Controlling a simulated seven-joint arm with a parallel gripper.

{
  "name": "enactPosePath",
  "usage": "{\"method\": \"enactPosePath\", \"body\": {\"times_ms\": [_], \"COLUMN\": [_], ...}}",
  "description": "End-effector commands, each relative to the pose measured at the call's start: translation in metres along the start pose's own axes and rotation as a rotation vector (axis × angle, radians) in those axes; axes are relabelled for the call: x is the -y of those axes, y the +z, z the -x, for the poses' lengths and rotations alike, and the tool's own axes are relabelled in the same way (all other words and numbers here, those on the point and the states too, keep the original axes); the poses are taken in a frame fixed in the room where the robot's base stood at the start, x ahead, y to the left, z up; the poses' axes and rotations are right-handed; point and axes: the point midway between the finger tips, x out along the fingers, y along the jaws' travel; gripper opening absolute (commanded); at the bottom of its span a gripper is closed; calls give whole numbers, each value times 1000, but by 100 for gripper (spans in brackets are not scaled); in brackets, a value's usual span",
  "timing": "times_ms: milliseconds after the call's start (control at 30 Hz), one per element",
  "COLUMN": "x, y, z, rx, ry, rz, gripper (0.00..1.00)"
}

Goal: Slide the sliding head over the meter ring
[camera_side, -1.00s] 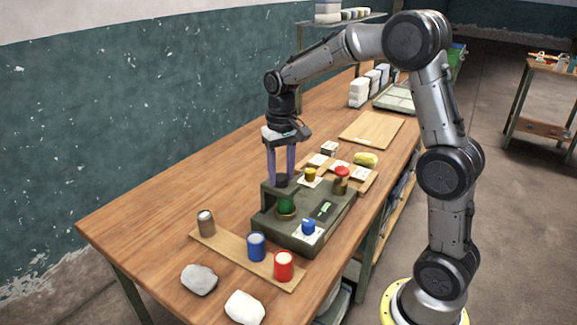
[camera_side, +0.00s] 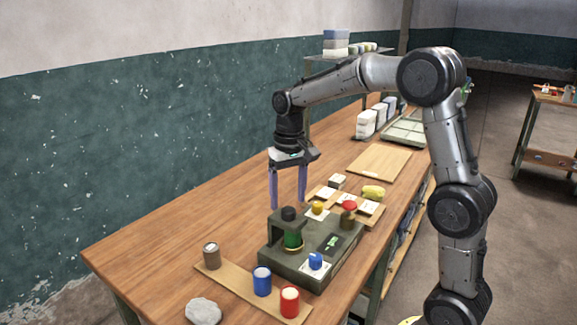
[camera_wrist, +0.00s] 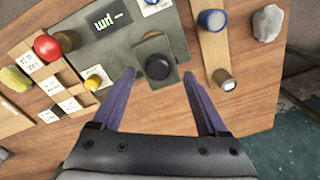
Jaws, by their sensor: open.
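The sliding head (camera_side: 275,220) is a dark green bridge on the grey-green meter housing (camera_side: 330,264), with a black knob (camera_side: 289,213) on top. The green meter glass with its brassy ring (camera_side: 293,242) shows beneath the head's overhang in the side view. In the wrist view the head (camera_wrist: 145,46) hides the ring from above, and the black knob (camera_wrist: 158,66) lies ahead of my fingers. My gripper (camera_side: 288,205) is open and empty, with its fingertips around knob height. In the wrist view my gripper (camera_wrist: 158,76) has its fingers apart on either side of the knob.
The housing carries a lit display (camera_wrist: 113,17), a blue knob (camera_side: 315,261), a yellow knob (camera_side: 317,208) and a red-topped post (camera_side: 349,207). A board with a blue can (camera_side: 262,281) and red can (camera_side: 289,300) lies in front. A stone (camera_side: 203,311) is nearby.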

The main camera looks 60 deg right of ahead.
Motion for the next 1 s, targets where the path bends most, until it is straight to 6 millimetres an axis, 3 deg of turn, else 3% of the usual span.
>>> {"method": "enactPosePath", "body": {"times_ms": [300,500,1000], "x": [0,0,0], "y": [-1,0,0], "z": [71,98,107], "rx": [-5,-3,-1], "ry": [-2,-2,-1], "rz": [0,0,0], "gripper": [76,76,76]}}
